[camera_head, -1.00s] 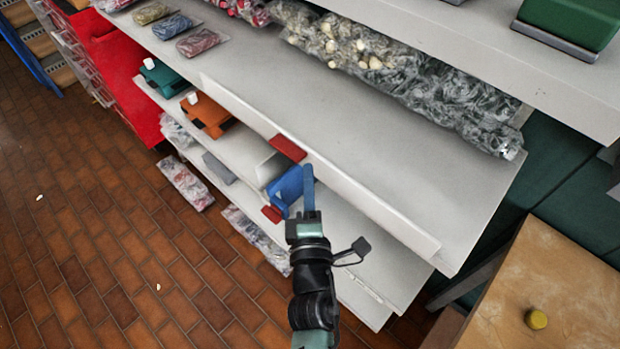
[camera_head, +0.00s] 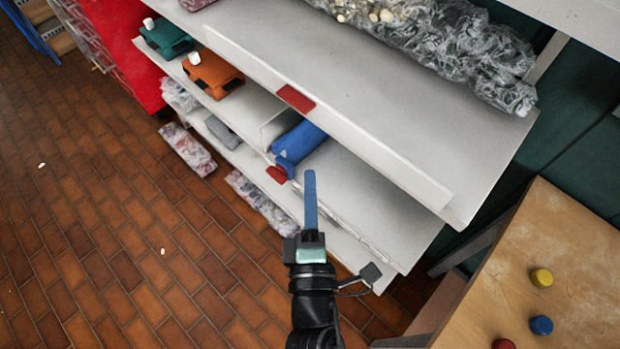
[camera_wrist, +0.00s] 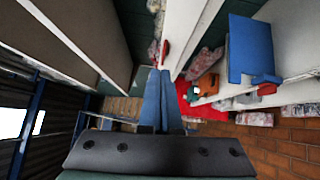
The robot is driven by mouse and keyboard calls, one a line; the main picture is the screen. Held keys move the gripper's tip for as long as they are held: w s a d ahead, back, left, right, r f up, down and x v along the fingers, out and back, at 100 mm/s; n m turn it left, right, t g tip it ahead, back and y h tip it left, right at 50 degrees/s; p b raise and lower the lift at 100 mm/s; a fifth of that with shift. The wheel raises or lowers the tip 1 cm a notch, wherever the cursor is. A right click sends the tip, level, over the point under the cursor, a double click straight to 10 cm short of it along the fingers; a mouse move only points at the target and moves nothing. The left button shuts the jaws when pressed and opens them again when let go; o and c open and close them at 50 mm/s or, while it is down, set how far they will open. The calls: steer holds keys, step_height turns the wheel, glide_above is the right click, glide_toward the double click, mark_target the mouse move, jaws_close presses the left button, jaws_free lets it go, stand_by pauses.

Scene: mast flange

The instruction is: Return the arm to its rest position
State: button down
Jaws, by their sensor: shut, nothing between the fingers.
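My gripper (camera_head: 311,200) is in front of the shelf unit in the head view, its blue fingers together and empty. In the wrist view the closed fingers (camera_wrist: 161,100) point forward along the shelf edges. A blue item (camera_head: 298,147) lies on the middle shelf (camera_head: 365,195), just beyond my fingertips and apart from them. The blue item also shows at the upper right of the wrist view (camera_wrist: 250,48). My arm comes up from the bottom of the head view.
Orange (camera_head: 213,73) and teal (camera_head: 166,38) items stand farther left on the middle shelf. Bagged goods fill part of the upper shelf (camera_head: 330,75). A wooden table (camera_head: 560,235) with coloured round pieces is at the lower right. The brick floor (camera_head: 130,260) at left is mostly clear.

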steer(key=shift+s, duration=0.1)
stand_by(0.3)
steer(key=w+d+r+m+t+h, duration=0.1)
steer(key=w+r+m+t, duration=0.2)
steer(key=r, duration=0.6)
steer(key=w+d+r+m+h, duration=0.1)
steer(key=w+r+m+h, duration=0.1)
steer(key=r+m, duration=0.45)
steer(key=w+d+r+m+t+h, duration=0.1)
steer(key=w+d+r+m+t, duration=0.15)
steer(key=r, duration=0.75)
steer(key=s+a+r+m+t+y, duration=0.1)
steer(key=s+r+m, duration=0.3)
steer(key=r, duration=0.8)
steer(key=s+a+r+m+t, duration=0.1)
steer(key=s+r+m, duration=0.3)
steer(key=r, duration=0.9)
steer(key=shift+s+r+t+y, duration=0.2)
steer(key=shift+s+t+y, duration=0.2)
steer(key=shift+s+t, duration=0.25)
steer(key=shift+w, duration=0.1)
